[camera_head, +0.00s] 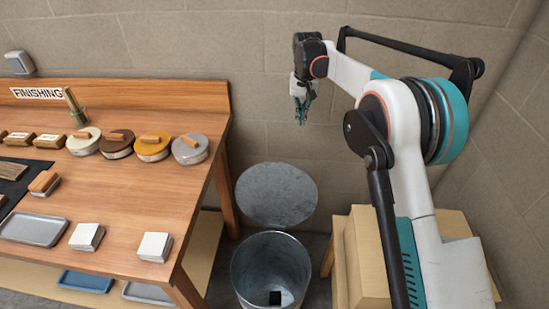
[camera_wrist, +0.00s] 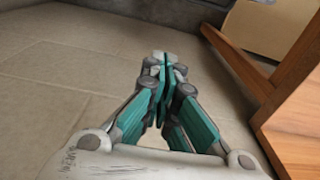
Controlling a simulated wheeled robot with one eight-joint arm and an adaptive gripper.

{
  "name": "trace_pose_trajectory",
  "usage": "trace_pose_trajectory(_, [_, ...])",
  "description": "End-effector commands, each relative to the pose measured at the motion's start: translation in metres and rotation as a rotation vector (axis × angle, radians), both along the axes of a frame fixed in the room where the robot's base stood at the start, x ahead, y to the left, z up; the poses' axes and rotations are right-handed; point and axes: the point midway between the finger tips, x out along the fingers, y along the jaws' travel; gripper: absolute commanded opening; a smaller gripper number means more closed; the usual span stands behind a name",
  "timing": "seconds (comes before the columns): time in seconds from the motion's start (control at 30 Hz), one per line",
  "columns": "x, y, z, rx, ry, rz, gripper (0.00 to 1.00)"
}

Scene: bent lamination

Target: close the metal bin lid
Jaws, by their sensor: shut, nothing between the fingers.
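The metal bin (camera_head: 243,270) stands on the floor between the workbench and a wooden stand. Its round grey lid (camera_head: 276,194) is open, tilted up behind the bin's mouth near the wall. A small dark thing lies at the bottom of the bin. My gripper (camera_head: 301,120) is above and behind the lid, close to the wall, fingers pointing down and apart from the lid. In the wrist view my gripper (camera_wrist: 165,75) has its teal fingers together with nothing between them. Neither the bin nor its lid can be made out in the wrist view.
The wooden workbench (camera_head: 130,200) with a "FINISHING" label, several round tins, blocks and trays stands left of the bin. A pale wooden stand (camera_head: 360,255) is at the right under my arm. The block wall (camera_head: 250,110) closes off the back.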

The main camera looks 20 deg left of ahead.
Motion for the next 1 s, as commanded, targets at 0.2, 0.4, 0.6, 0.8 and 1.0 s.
trace_pose_trajectory(0.2, [-0.010,0.059,-0.063,-0.018,0.071,-0.006,0.00])
trace_pose_trajectory(0.4, [-0.021,0.085,-0.098,-0.032,0.107,-0.013,0.00])
trace_pose_trajectory(0.6, [-0.025,0.089,-0.113,-0.035,0.115,-0.014,0.00])
trace_pose_trajectory(0.8, [-0.027,0.089,-0.145,-0.035,0.114,-0.014,0.00])
trace_pose_trajectory(1.0, [-0.029,0.088,-0.185,-0.035,0.114,-0.014,0.00])
